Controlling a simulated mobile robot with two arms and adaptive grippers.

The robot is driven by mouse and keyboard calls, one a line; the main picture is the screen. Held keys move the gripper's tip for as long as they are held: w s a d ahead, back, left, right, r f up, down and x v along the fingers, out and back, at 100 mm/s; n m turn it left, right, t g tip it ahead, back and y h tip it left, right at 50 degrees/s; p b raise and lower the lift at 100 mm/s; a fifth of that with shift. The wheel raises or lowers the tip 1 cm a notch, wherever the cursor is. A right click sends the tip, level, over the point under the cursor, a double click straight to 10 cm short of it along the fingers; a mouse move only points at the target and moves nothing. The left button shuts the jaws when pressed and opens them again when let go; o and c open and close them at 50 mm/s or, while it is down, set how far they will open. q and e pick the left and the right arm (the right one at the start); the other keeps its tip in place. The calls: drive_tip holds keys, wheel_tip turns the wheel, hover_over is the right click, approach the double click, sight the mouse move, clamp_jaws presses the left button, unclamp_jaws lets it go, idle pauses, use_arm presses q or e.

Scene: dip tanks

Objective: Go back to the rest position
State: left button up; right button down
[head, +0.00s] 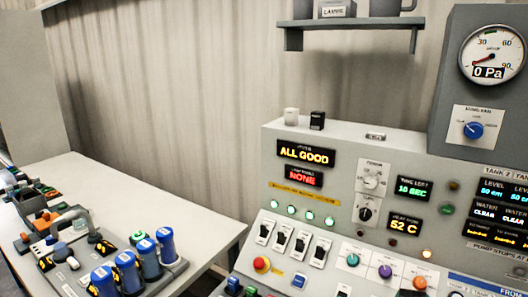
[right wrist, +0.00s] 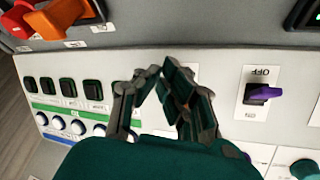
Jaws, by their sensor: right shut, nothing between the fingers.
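My right gripper (right wrist: 167,72) shows in the right wrist view only. Its dark fingers are shut with their tips together, and nothing is held. It is in front of a light grey control panel (right wrist: 222,75); whether it touches the panel I cannot tell. A purple switch (right wrist: 264,93) marked OFF and ON sits to its right. A row of black switches (right wrist: 70,87) lies to its left, partly hidden by the fingers. Neither of my grippers shows in the head view, so my left gripper is not in view.
In the head view the grey console (head: 300,200) fills the right side, its display (head: 305,154) reading ALL GOOD. A table (head: 120,190) with blue cylinders (head: 128,270) stands left. A shelf (head: 350,22) hangs above. An orange handle (right wrist: 75,15) shows in the wrist view.

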drive_tip(key=shift+n+t+h, duration=0.3)
drive_tip(key=shift+n, duration=0.5)
drive_tip(key=s, duration=0.5)
drive_tip(key=shift+d+f, duration=0.25)
drive_tip(key=shift+d, duration=0.15)
drive_tip(key=s+a+n, duration=0.1)
drive_tip(key=s, duration=0.1)
drive_tip(key=s+a+n, duration=0.1)
drive_tip(key=s, duration=0.1)
drive_tip(key=s+a+n, duration=0.1)
drive_tip(key=s, duration=0.1)
drive_tip(key=shift+a+t, duration=0.3)
drive_tip(key=shift+t, duration=0.1)
drive_tip(key=s+a+r+n+y, duration=0.2)
drive_tip(key=s+a+n+y, duration=0.55)
drive_tip(key=s+a, duration=0.95)
wheel_tip(320, 180, down, 24)
drive_tip(key=n+g+h, duration=0.1)
drive_tip(key=h, duration=0.1)
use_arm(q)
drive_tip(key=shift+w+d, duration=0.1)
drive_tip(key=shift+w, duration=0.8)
use_arm(e)
drive_tip(key=s+d+f+g, duration=0.1)
drive_tip(key=s+d+f, duration=0.2)
drive_tip(key=s+f, duration=1.5)
drive_tip(key=shift+g, duration=0.3)
drive_tip(key=shift+n, duration=0.25)
